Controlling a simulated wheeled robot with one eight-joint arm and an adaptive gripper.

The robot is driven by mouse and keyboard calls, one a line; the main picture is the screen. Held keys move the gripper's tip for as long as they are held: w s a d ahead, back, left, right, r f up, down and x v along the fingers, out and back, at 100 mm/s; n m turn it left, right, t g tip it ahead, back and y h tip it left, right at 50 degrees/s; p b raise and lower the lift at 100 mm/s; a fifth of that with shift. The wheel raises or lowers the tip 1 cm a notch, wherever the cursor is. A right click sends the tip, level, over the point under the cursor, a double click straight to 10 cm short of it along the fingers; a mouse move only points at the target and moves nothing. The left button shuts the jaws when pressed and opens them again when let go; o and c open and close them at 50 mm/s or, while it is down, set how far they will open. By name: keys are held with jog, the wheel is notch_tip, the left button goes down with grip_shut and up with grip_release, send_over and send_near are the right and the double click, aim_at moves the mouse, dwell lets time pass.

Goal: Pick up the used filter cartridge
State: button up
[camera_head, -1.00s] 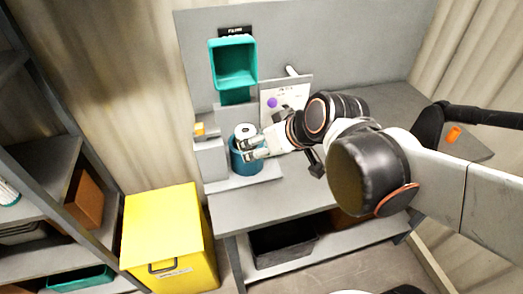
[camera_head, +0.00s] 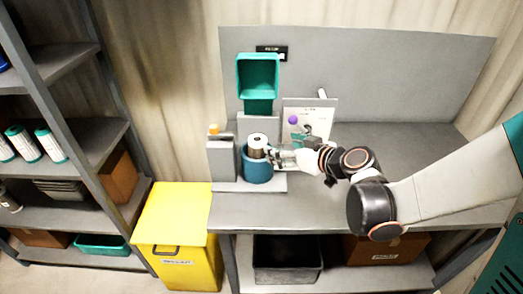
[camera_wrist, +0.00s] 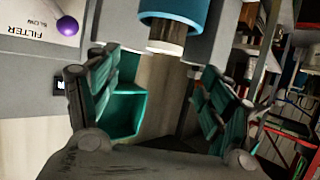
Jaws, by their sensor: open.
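The used filter cartridge (camera_head: 257,142) is a pale cylinder with a dark core hole and brownish side. It stands upright in a blue round housing (camera_head: 257,171) on the grey bench, with only its top part showing. In the wrist view the cartridge's brown and white end (camera_wrist: 168,38) sticks out of the blue housing (camera_wrist: 175,10) at the top of the picture. My gripper (camera_head: 279,157) is just right of the cartridge and housing. In the wrist view its fingers (camera_wrist: 153,92) are spread with nothing between them, and the cartridge lies beyond them.
A teal open lid or box (camera_head: 258,76) stands behind the housing. A grey block with an orange top (camera_head: 214,131) is at its left, and a sign panel with a purple knob (camera_head: 293,119) behind right. A yellow bin (camera_head: 176,265) stands beside the bench (camera_head: 400,205).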

aim_at(260, 141)
jog(key=b+x, duration=0.1)
jog(key=x, duration=0.7)
jog(key=shift+b, duration=0.4)
jog(key=b+x, duration=0.1)
jog(key=x, duration=0.1)
jog(key=b+x, duration=0.1)
jog(key=x, duration=0.2)
jog(key=shift+a+f, duration=0.15)
jog(key=shift+a, duration=0.25)
jog(key=shift+s, duration=0.15)
grip_shut()
jog(key=shift+r, duration=0.25)
